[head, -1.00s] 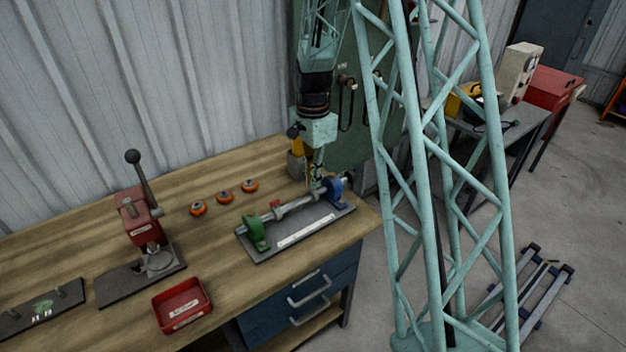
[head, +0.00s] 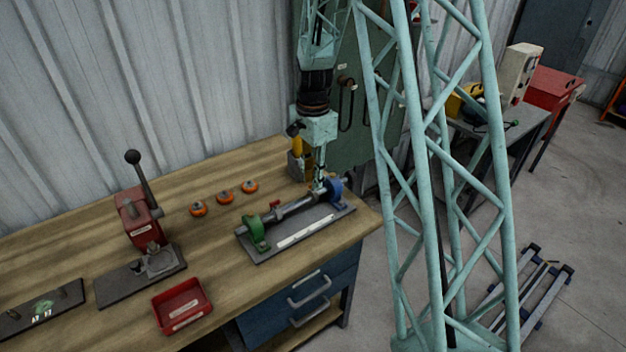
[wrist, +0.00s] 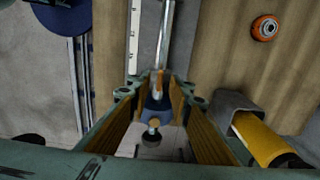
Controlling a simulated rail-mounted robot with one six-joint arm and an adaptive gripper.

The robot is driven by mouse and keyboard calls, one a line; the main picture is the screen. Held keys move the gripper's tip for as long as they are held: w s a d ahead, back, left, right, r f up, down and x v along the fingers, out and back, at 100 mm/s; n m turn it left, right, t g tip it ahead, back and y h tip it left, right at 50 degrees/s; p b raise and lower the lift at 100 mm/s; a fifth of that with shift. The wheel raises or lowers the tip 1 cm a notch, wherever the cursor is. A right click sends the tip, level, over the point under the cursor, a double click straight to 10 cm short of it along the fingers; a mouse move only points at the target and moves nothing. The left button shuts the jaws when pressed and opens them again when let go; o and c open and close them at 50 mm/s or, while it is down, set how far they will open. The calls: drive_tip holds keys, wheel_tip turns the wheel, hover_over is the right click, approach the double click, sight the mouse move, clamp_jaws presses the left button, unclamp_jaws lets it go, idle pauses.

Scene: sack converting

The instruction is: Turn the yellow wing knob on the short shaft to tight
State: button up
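The short shaft (head: 293,208) lies across a grey base plate (head: 262,253) on the bench, between a green support (head: 256,230) and a blue support (head: 336,188). My gripper (head: 319,188) points down at the blue end of the shaft. In the wrist view my gripper (wrist: 159,80) has its two fingers apart, one on each side of a small yellow-orange piece (wrist: 158,86) on the shaft line, which looks like the wing knob. Whether the fingers touch it I cannot tell. The blue support (wrist: 155,108) and a brass-coloured knob (wrist: 153,125) show between the fingers.
A yellow cylinder in a grey holder (wrist: 262,135) stands close beside my gripper. Several orange round knobs (head: 224,198) lie on the bench. A red press (head: 140,220) and a red tray (head: 181,304) are to the left. A red piece (head: 275,204) sits near the green support.

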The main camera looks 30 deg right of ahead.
wheel_tip(320, 180, up, 11)
drive_tip(key=shift+r, duration=0.2)
idle(0.6)
idle(0.5)
